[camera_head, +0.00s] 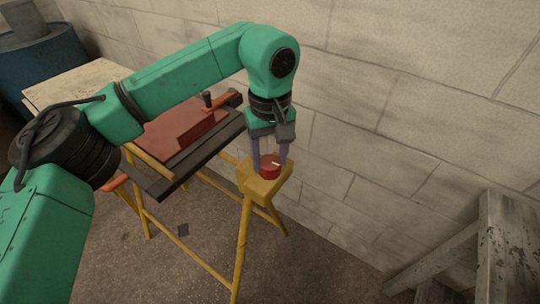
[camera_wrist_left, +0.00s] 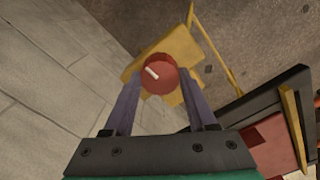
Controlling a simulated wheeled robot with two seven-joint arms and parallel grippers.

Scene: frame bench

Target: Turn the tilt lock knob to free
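The tilt lock knob is a red round knob (camera_head: 270,166) with a white pointer mark on its top. It sits on a yellow block (camera_head: 262,185) at the corner of a yellow stand. In the left wrist view the knob (camera_wrist_left: 159,74) lies just beyond and between the fingertips, its white mark slanting. My left gripper (camera_head: 270,158) points down at the knob with its two purple fingers apart, one on each side. I cannot tell whether the fingers touch the knob. In the wrist view the left gripper (camera_wrist_left: 158,92) shows a gap between its fingers. My right gripper is not in view.
A dark frame with a red panel (camera_head: 178,130) lies beside the knob on the yellow stand. A pale tabletop (camera_head: 75,84) and a blue barrel (camera_head: 45,65) stand at the left. A block wall (camera_head: 400,110) is close behind. A worn wooden stand (camera_head: 508,240) is at the right.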

